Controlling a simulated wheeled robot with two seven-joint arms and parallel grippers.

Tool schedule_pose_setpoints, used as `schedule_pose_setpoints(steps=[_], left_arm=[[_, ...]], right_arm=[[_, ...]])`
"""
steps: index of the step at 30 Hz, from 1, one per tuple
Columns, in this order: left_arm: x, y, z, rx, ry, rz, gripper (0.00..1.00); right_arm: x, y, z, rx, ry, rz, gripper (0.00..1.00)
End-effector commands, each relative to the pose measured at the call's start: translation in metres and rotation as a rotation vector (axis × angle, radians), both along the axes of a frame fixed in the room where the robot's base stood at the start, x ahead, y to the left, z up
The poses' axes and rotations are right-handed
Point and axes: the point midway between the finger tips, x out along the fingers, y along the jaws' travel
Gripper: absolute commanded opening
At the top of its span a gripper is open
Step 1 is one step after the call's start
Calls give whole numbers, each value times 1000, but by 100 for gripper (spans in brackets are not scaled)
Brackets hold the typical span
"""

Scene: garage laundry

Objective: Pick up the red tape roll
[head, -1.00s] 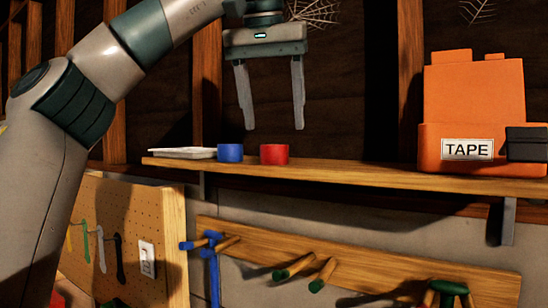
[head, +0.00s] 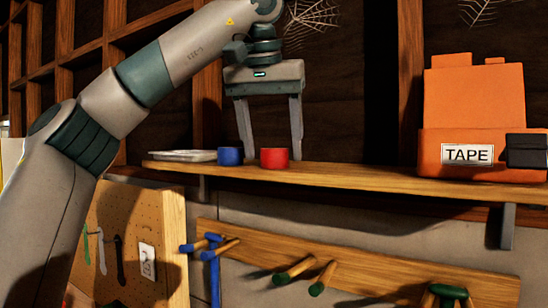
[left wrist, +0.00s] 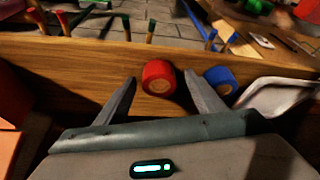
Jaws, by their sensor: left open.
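The red tape roll (head: 274,158) stands on the wooden shelf, just right of the blue tape roll (head: 230,156). My left gripper (head: 273,161) points down over the shelf, open and empty. Its two fingers come down on either side of the red roll, with a gap on both sides. In the left wrist view the red roll (left wrist: 158,77) sits between the fingertips (left wrist: 161,79), and the blue roll (left wrist: 220,80) lies just outside the right-hand finger. My right gripper is in neither view.
A pale tray (head: 182,155) lies left of the blue roll on the shelf (head: 370,176). An orange bin labelled TAPE (head: 470,125) stands at the right with a dark box (head: 527,150) beside it. The shelf between the red roll and the bin is clear. A peg rail (head: 350,262) hangs below.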

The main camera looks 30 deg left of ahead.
Motion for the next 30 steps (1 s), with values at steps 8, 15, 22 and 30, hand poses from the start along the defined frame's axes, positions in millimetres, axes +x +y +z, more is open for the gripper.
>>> schedule_pose_setpoints(steps=[8,15,22,30], left_arm=[[1,0,-2,0,0,0,63],[1,0,-2,0,0,0,63],[1,0,-2,0,0,0,18],[1,0,-1,0,0,0,18]], right_arm=[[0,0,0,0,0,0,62],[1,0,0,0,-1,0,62],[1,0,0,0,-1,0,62],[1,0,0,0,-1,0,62]])
